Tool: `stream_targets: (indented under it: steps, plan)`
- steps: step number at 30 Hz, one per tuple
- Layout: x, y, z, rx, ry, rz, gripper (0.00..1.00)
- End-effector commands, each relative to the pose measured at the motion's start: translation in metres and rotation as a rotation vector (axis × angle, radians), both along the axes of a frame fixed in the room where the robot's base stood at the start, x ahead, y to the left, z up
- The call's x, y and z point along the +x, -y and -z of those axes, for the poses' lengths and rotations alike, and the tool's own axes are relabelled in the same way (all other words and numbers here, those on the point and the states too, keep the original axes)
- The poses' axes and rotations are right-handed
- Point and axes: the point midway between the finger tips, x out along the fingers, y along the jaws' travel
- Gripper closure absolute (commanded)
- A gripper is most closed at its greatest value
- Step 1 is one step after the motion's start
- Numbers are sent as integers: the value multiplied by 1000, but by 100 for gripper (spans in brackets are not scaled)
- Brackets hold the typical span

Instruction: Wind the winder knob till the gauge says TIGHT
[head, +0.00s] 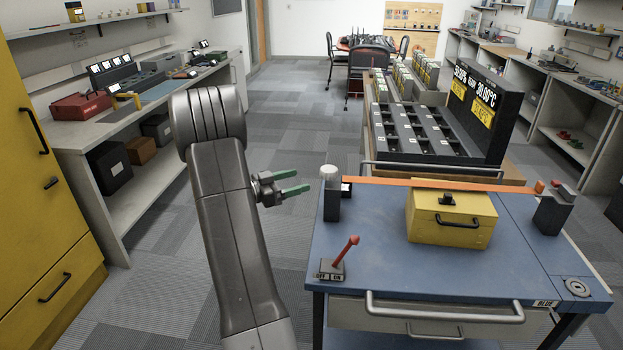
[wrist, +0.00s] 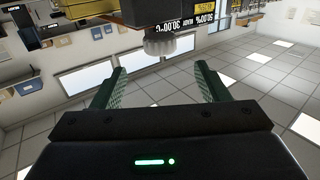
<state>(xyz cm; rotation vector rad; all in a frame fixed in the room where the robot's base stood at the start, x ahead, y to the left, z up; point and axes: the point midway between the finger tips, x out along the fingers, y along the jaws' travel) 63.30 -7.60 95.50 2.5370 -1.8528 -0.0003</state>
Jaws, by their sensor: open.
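The winder knob (head: 329,172) is a pale, round cap on top of a black post (head: 332,205) at the left rear of the blue cart top. In the wrist view the ribbed grey-white knob (wrist: 170,45) shows beyond and between the fingertips. An orange strap (head: 430,184) runs from this post over a yellow box (head: 452,215) to a second post (head: 553,210). My gripper (head: 296,183) is open and empty, left of the knob and apart from it. Its green fingers also show in the wrist view (wrist: 158,80). I cannot read a gauge in either view.
A red lever (head: 346,252) on an OFF/ON base stands at the cart's front left. A black rack (head: 425,130) with displays stands behind the cart. Carpet floor (head: 270,120) is open to the left, before a bench (head: 130,120).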

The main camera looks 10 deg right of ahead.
Motion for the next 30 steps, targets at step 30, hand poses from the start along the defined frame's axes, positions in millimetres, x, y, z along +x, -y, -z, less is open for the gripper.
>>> stream_targets:
  steps: [30]
  plan:
    - [10, 33, -1, 0, 0, 4, 32]
